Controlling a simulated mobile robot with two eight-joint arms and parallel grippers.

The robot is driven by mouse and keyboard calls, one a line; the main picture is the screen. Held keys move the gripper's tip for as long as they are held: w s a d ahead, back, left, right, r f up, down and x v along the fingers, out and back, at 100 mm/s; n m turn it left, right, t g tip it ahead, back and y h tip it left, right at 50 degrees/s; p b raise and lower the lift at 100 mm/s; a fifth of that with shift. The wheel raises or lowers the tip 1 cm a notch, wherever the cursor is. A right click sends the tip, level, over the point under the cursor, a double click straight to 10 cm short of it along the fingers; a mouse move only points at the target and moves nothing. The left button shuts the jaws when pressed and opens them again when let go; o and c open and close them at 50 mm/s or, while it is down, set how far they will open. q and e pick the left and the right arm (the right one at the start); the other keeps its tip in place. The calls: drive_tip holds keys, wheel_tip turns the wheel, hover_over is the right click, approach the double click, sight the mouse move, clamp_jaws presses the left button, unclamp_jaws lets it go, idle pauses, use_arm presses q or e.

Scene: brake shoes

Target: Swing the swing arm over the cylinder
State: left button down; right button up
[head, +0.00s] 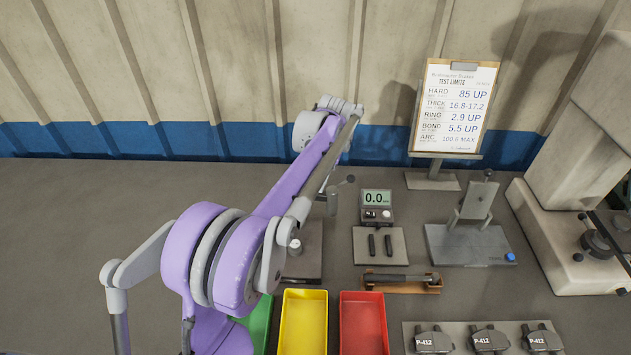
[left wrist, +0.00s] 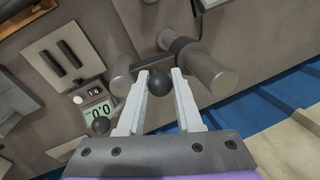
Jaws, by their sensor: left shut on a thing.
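In the left wrist view, my left gripper (left wrist: 160,76) is shut on a round black knob (left wrist: 160,84), one finger on each side of it. Just beyond is a grey metal cylinder-shaped part (left wrist: 214,74) with a dark collar (left wrist: 177,44); I cannot tell for sure which piece is the swing arm and which the cylinder. In the head view my purple left arm covers most of this device and hides the gripper. Its dark base plate (head: 304,262) and a short post (head: 333,200) show past the arm. My right gripper is not in view.
A gauge reading 0.0 (head: 377,199) stands close to the right of the device. A second black ball (left wrist: 100,125) is near it in the wrist view. Yellow (head: 304,293) and red (head: 362,294) trays lie in front. A tool in a wooden holder (head: 434,288) lies right.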

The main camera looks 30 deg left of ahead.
use_arm(q)
drive_tip(key=shift+s+m, duration=0.15)
drive_tip(key=shift+m, duration=0.15)
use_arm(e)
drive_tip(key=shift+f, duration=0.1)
use_arm(q)
drive_tip(key=s+a+m+t+h+b, duration=0.1)
drive_tip(key=s+m, duration=0.5)
drive_tip(key=m, duration=1)
drive_tip(key=shift+s+a+t+h, duration=0.3)
drive_tip(key=shift+s+a+t, duration=0.05)
drive_tip(key=shift+a+t, duration=0.35)
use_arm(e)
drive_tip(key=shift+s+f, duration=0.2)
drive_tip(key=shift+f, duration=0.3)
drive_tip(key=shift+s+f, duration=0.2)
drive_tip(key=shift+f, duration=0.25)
use_arm(q)
drive_tip(key=shift+m, duration=0.3)
drive_tip(key=c, duration=0.9)
unclamp_jaws()
drive_tip(key=shift+o, duration=0.2)
wheel_tip(320, 180, up, 11)
drive_tip(key=s, duration=0.2)
drive_tip(key=shift+d+f, duration=0.15)
drive_tip(key=shift+d, duration=0.1)
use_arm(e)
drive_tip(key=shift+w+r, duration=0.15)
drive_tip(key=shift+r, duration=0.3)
